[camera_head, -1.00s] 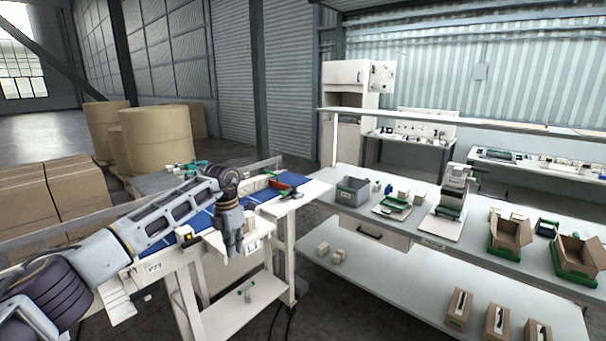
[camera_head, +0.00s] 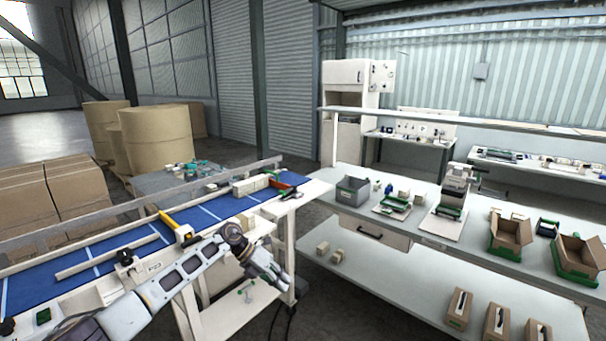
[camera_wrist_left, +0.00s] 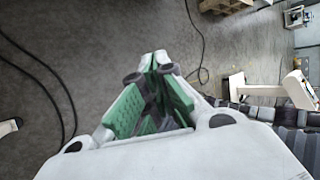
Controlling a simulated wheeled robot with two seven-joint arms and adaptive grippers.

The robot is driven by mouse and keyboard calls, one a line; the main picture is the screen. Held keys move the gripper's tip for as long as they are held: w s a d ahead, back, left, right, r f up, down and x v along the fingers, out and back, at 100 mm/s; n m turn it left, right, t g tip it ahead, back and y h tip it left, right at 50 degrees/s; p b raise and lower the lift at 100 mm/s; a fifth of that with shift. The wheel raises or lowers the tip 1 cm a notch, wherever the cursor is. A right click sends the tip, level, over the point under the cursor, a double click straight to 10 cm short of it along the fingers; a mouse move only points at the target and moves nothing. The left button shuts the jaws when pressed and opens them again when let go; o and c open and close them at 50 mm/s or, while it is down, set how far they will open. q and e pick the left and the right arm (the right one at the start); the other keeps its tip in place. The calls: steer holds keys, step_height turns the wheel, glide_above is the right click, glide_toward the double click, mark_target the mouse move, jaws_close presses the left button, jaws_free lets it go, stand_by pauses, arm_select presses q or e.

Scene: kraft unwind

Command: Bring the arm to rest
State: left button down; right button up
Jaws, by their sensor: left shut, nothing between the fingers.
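My left arm comes in from the lower left in the head view. Its gripper (camera_head: 277,279) hangs in front of the conveyor's near side, pointing down and to the right. In the left wrist view the green-padded fingers (camera_wrist_left: 152,75) meet at their tips with nothing between them, above the grey floor. My right gripper does not show in either view.
The blue conveyor (camera_head: 133,240) runs behind my left arm, with pale boxes (camera_head: 250,185) near its far end. A workbench (camera_head: 420,235) with a grey bin (camera_head: 352,190) and open cartons stands to the right. Dark cables (camera_wrist_left: 60,85) lie on the floor.

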arm_select(q)
step_height(320, 180, down, 17)
steer(key=d+n+t+h, duration=0.1)
steer(key=n+t+h, duration=0.55)
steer(key=n, duration=0.75)
steer(key=s+a+f+n+t+y, duration=0.25)
steer(key=s+a+f+n, duration=0.2)
steer(key=f, duration=0.35)
steer(key=s+a+f+n+t+y, duration=0.1)
steer(key=s+a+f+n+y, duration=0.3)
steer(key=f, duration=0.4)
steer(key=s+a+f+n+t+y, duration=0.25)
steer(key=s+f+n, duration=0.2)
steer(key=f, duration=0.35)
steer(key=s+a+f+n+g+y, duration=0.3)
steer(key=s+a+f+n+y, duration=0.15)
steer(key=s+f, duration=0.5)
steer(key=s+a+f+n+g, duration=0.1)
steer(key=s+f, duration=0.3)
steer(key=s, duration=0.9)
steer(key=s+a+f+n+g+y, duration=0.1)
steer(key=s+f+n+g, duration=0.3)
steer(key=s, duration=0.9)
steer(key=s+a+f+n+g+y, duration=0.1)
steer(key=s+a+f+n+g, duration=0.1)
steer(key=s, duration=1)
step_height(320, 180, down, 3)
steer(key=shift+s+a+r+g, duration=0.1)
steer(key=shift+s+a+g, duration=0.3)
steer(key=shift+a, duration=0.25)
